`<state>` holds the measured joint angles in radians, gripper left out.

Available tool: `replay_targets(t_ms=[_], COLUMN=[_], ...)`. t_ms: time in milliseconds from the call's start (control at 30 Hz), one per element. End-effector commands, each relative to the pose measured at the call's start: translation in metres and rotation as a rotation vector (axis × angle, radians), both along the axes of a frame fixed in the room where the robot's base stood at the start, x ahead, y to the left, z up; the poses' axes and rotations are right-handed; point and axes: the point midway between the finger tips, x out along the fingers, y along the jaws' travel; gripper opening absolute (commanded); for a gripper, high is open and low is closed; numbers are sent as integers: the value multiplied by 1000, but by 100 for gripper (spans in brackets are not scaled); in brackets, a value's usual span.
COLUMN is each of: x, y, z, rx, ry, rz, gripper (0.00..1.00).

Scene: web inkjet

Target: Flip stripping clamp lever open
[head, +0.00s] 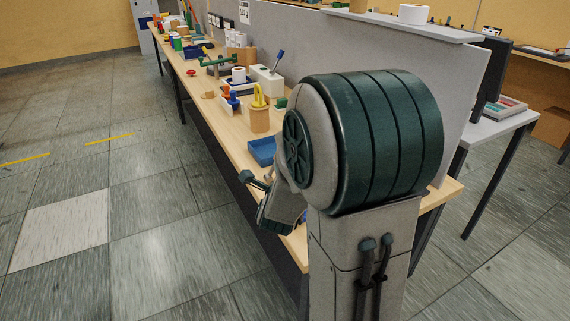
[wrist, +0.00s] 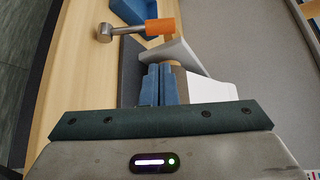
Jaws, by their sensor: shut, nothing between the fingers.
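In the wrist view a metal bar with a round steel end and an orange sleeve (wrist: 160,26) lies across the upper part of the picture. It looks like the clamp lever, but I cannot tell whether it is open or closed. Below it are a grey slanted plate (wrist: 178,53) and a white block (wrist: 215,86), perhaps parts of the clamp. My gripper (wrist: 166,70) points toward the slanted plate, below the orange sleeve, with its blue fingers together and empty. I cannot tell whether the fingers touch anything. In the head view my arm hides the clamp.
A blue tray (head: 262,152) lies on the long wooden bench (head: 232,138); a blue part (wrist: 128,9) shows beyond the bar. Farther along stand a wooden cup with yellow handles (head: 259,118) and several small items. A grey partition (head: 300,45) runs along the bench's back.

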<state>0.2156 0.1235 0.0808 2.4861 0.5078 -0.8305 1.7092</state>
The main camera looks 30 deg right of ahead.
Motion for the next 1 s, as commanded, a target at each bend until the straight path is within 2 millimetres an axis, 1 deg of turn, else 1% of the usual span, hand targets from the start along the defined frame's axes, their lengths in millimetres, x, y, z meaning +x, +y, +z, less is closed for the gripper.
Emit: replay_targets(t_ms=[233,367,467,800,1000], x=[1,9,20,65,80], y=[-1,-5,-11,-36,-45], z=[0,-2,-6,-19,-24], rx=[-1,-1,-2,-2,-1], ry=[1,3,5,4,2], rz=[2,1,1,3,2], gripper=[0,0,0,0,0])
